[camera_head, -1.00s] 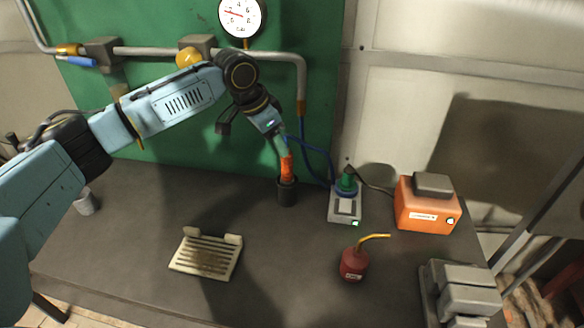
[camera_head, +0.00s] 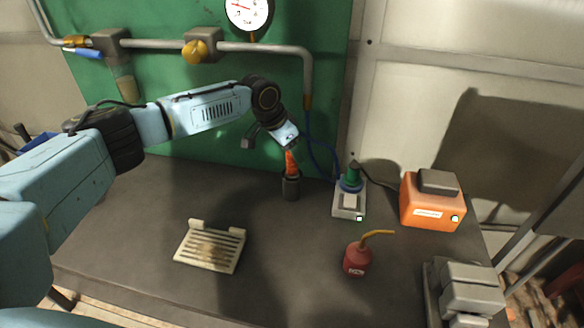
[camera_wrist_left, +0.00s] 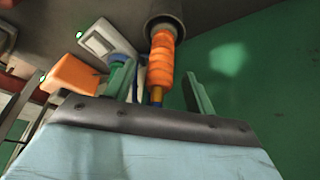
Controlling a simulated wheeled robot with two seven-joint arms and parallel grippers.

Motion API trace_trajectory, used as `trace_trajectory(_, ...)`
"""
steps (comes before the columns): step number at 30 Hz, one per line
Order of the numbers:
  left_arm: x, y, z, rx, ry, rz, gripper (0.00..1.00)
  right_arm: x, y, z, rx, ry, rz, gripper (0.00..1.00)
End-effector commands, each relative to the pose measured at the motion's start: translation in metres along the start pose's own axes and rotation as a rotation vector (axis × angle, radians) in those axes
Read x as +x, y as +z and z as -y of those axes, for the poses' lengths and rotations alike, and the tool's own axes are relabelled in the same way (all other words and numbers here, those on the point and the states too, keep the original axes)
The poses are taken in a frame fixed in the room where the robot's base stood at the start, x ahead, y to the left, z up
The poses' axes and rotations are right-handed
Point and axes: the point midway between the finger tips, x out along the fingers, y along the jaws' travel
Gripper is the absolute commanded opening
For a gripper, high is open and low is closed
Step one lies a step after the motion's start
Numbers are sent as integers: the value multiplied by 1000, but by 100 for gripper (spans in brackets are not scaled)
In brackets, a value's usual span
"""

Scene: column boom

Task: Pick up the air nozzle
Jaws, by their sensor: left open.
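The air nozzle (camera_head: 291,163) is orange and stands upright in a dark cup-shaped holder (camera_head: 290,187) near the green panel. In the left wrist view the orange nozzle (camera_wrist_left: 160,62) runs between my two green fingers, with its far end in the holder's round mouth. My left gripper (camera_head: 290,150) is open at the nozzle's upper part, one finger on either side. In the left wrist view a gap shows between the nozzle and my right-hand finger; contact with the other finger cannot be told. My right gripper is out of view.
Right of the holder stand a grey device with a green top (camera_head: 350,205) and an orange box (camera_head: 430,205). A red oil can (camera_head: 356,260) and a slotted tray (camera_head: 210,246) lie nearer. A blue hose (camera_head: 318,155) hangs behind. Bench between tray and can is clear.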

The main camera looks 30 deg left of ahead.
Motion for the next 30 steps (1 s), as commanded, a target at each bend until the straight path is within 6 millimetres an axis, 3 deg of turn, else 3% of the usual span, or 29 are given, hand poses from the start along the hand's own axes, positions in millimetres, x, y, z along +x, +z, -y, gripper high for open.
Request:
trace_trajectory(4, 18, 0, 0, -1, 1, 0, 54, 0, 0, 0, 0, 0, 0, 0)
trace_trajectory(12, 21, 0, 0, 0, 1, 0, 54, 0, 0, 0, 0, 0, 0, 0)
trace_trajectory(25, 21, 0, 0, -1, 1, 0, 0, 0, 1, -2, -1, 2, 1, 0)
trace_trajectory(30, 20, 0, 0, -1, 0, -2, 0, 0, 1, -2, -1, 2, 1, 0)
